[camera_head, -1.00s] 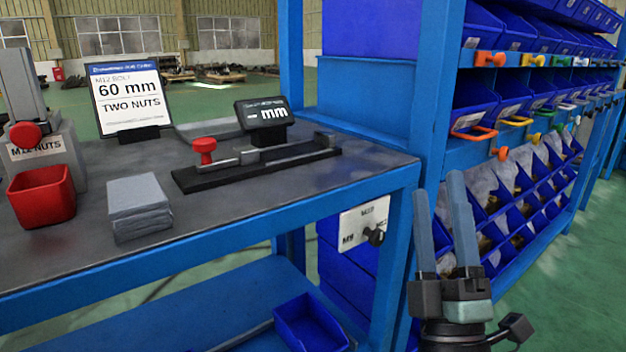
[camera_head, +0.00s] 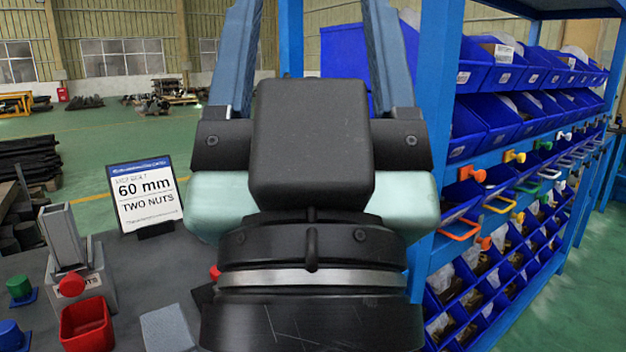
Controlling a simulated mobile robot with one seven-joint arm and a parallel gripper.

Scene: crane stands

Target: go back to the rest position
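My gripper (camera_head: 312,40) fills the middle of the head view, close to the camera. Its two blue-grey fingers point up and stand wide apart. Nothing shows between them, though the fingertips run to or past the top edge. The gripper's dark body hides much of the bench and part of the shelving behind it.
A grey bench (camera_head: 130,260) at lower left carries a sign (camera_head: 145,195) reading 60 mm, two nuts, a red bin (camera_head: 87,325), a nut dispenser (camera_head: 75,265) and a grey block (camera_head: 167,328). Blue shelving (camera_head: 440,60) with bins stands right. Green floor (camera_head: 605,250) is clear at far right.

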